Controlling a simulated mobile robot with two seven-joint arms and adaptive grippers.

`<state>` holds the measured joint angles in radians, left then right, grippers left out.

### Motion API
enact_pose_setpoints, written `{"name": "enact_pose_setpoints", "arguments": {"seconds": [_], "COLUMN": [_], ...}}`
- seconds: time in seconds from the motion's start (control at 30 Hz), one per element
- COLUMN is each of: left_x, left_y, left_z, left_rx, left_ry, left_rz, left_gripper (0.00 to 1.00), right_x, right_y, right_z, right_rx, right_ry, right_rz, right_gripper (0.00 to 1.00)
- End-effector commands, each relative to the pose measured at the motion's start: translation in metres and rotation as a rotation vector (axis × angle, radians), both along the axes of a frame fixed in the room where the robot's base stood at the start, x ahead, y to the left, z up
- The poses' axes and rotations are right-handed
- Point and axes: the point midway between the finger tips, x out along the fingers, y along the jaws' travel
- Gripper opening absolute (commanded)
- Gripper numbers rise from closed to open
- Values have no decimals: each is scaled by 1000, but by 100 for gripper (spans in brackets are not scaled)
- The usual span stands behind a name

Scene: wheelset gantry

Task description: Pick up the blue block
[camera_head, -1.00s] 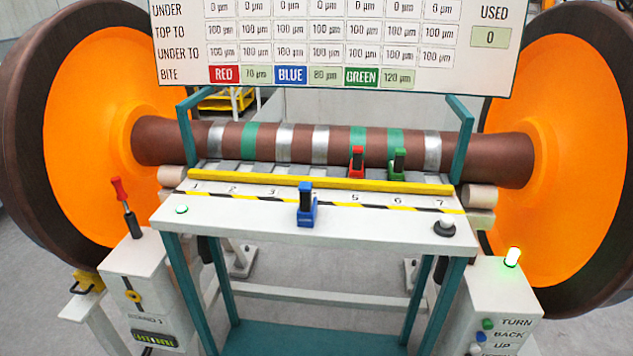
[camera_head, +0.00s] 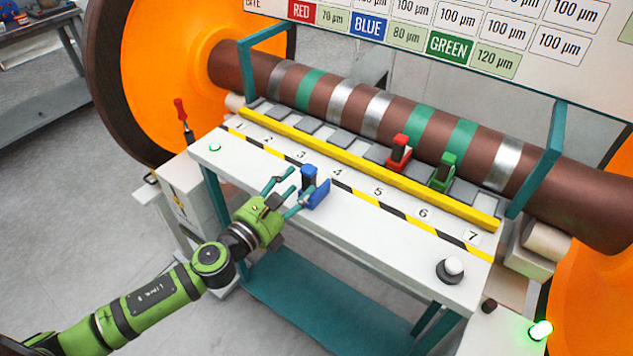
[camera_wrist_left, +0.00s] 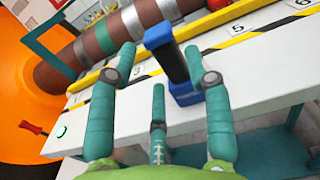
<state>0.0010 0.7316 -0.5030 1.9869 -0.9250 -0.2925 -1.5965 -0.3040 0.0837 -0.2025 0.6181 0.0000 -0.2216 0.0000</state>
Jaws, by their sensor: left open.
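The blue block (camera_head: 314,190) stands upright on the white shelf (camera_head: 262,178) of the gantry, in front of the striped line near number 4. It has a wide blue base and a dark upright part. My left gripper (camera_head: 289,187) is open and close beside the block on its left. In the left wrist view the block (camera_wrist_left: 176,62) stands beyond and between the spread teal fingers (camera_wrist_left: 163,85), nearer the right one. Whether a finger touches it I cannot tell. My right gripper is not in view.
A red block (camera_head: 399,153) and a green block (camera_head: 442,173) stand behind the yellow rail (camera_head: 350,160). The brown axle (camera_head: 330,98) runs behind them. A white-topped button (camera_head: 451,268) sits at the shelf's right end. A red-handled lever (camera_head: 182,115) stands at the left.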

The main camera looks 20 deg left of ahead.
Motion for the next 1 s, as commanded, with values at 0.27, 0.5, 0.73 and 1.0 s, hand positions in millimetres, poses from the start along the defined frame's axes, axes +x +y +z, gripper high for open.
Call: {"name": "enact_pose_setpoints", "arguments": {"seconds": [0.27,0.5,0.73,1.0], "left_x": [36,48,47,48], "left_y": [-11,-16,-15,-15], "left_z": [-1,-4,-4,-2], "left_rx": [-4,-3,-3,-5], "left_ry": [0,2,2,0], "left_rz": [2,0,1,1], "left_gripper": [50,50,18,0], "right_x": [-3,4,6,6], "right_y": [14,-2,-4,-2], "right_z": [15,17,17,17], "right_rx": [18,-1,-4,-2], "right_ry": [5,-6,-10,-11], "right_rz": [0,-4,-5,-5], "right_gripper": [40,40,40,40]}}
